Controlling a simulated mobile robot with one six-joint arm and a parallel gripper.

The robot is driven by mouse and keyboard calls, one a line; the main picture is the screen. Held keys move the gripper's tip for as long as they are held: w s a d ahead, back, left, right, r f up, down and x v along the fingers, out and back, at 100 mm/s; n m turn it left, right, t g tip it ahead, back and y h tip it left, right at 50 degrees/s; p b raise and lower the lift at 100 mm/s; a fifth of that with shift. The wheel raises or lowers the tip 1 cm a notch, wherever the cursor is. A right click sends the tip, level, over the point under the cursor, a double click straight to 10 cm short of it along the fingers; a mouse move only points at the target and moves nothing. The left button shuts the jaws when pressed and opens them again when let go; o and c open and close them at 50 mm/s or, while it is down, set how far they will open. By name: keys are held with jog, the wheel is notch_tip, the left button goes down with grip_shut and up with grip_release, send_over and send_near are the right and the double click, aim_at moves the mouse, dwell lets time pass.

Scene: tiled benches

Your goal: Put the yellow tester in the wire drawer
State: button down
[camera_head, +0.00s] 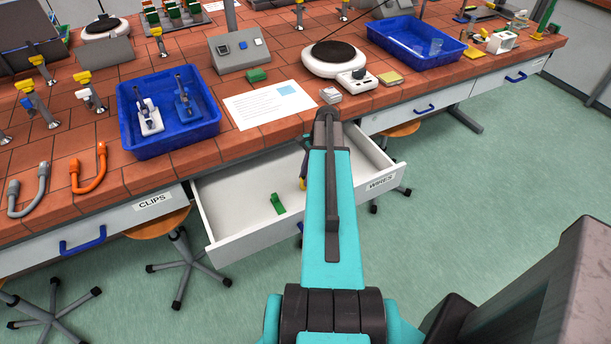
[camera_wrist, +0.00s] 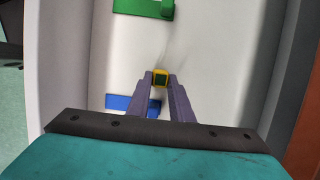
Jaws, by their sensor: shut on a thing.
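The wire drawer (camera_head: 236,194), labelled WIRES, is pulled open under the bench, and its pale floor (camera_wrist: 215,50) fills much of the wrist view. My gripper (camera_wrist: 160,84) is shut on the yellow tester (camera_wrist: 160,73), a small yellow piece with a dark green end face. It is over the inside of the drawer; I cannot tell whether the tester touches the floor. In the head view my arm hides most of the gripper, and only a bit of yellow (camera_head: 302,184) shows beside it.
A green piece (camera_head: 277,204) lies in the drawer, and a blue piece (camera_wrist: 133,104) lies near my gripper's fingers. The CLIPS drawer (camera_head: 110,222) is closed. A blue tray (camera_head: 168,143), a white sheet (camera_head: 268,105) and a round white device (camera_head: 333,58) are on the bench above.

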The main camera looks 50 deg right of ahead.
jog(key=shift+f, duration=0.1)
jog(key=c, duration=1.6)
grip_release()
jog(key=shift+b+v, duration=1.35)
jog(key=shift+v, duration=4.8)
jog(key=shift+s+a, duration=0.1)
